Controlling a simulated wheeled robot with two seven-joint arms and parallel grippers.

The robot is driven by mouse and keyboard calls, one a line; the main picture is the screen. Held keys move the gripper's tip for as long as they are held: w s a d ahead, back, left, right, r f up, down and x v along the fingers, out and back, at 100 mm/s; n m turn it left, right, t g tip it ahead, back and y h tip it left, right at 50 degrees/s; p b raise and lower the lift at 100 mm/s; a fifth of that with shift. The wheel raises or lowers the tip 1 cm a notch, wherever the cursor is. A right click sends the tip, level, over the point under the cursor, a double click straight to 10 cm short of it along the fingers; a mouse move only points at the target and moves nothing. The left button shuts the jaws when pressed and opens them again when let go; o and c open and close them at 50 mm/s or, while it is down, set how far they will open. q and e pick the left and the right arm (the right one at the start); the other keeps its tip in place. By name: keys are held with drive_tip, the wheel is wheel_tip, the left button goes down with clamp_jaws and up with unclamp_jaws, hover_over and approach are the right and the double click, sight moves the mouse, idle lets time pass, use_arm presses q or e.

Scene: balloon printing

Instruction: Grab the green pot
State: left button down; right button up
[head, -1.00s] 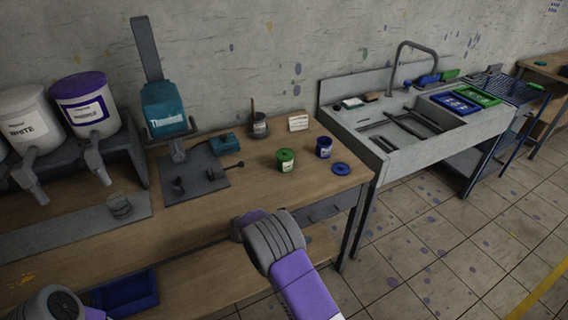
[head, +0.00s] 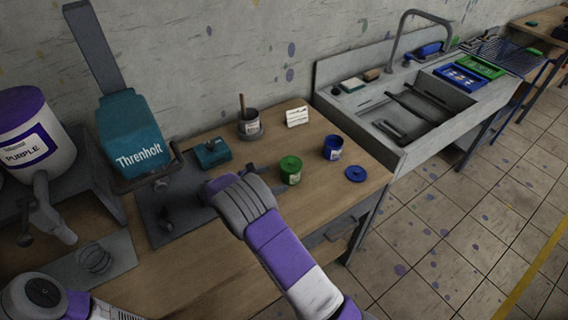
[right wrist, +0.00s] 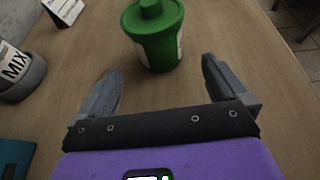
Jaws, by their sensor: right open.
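The green pot (head: 291,170) stands upright on the wooden table in the head view, with its green lid on and a pale label on its side. In the right wrist view the green pot (right wrist: 157,38) is just beyond the fingertips, roughly centred between them. My right gripper (right wrist: 160,85) is open and empty, pointing at the pot.
A blue pot (head: 332,147) and a blue lid (head: 355,173) sit right of the green pot. A grey MIX container (head: 250,124), a white card (head: 297,117) and a teal box (head: 212,153) stand behind and left. A sink (head: 417,107) is beyond the table's right edge.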

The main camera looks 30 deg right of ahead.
sight(283, 175)
drive_tip(key=x, duration=0.2)
drive_tip(key=shift+s+d, duration=0.2)
drive_tip(key=shift+d, duration=0.15)
drive_tip(key=x, duration=0.3)
drive_tip(key=b+x, duration=0.1)
drive_tip(key=shift+w+d, duration=0.15)
drive_tip(key=shift+w, duration=0.1)
drive_tip(key=shift+r, duration=0.15)
drive_tip(key=c, duration=1.2)
